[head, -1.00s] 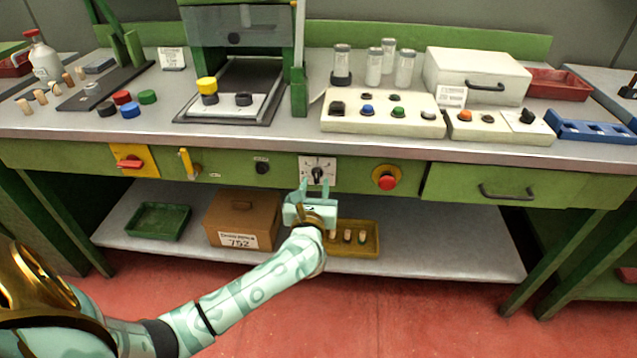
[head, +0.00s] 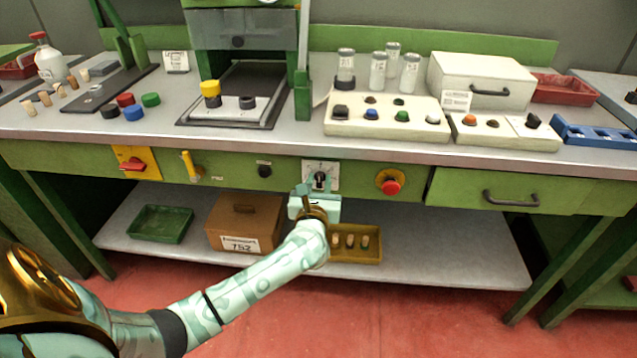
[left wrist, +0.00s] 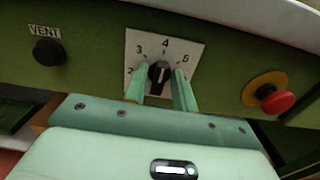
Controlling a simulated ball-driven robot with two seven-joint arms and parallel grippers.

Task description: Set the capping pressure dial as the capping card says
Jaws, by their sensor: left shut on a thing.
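The pressure dial is a black knob on a white plate (head: 333,166) on the bench's green front. In the left wrist view the knob (left wrist: 158,76) stands between my fingers, and its pale mark points up, close to the 4. The plate's numbers (left wrist: 165,44) run from 2 at lower left, over 4 at the top, to the right side. My left gripper (head: 318,188) is shut on the knob; it also shows in the left wrist view (left wrist: 159,86). A white card (head: 175,62) stands at the back left of the bench; its writing is too small to read.
A black VENT knob (left wrist: 48,52) is left of the dial and a red button (head: 390,187) right of it. Further left are a yellow lever (head: 188,163) and a red switch (head: 131,164). A wooden box (head: 243,222) and an ochre tray (head: 372,257) sit on the shelf below.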

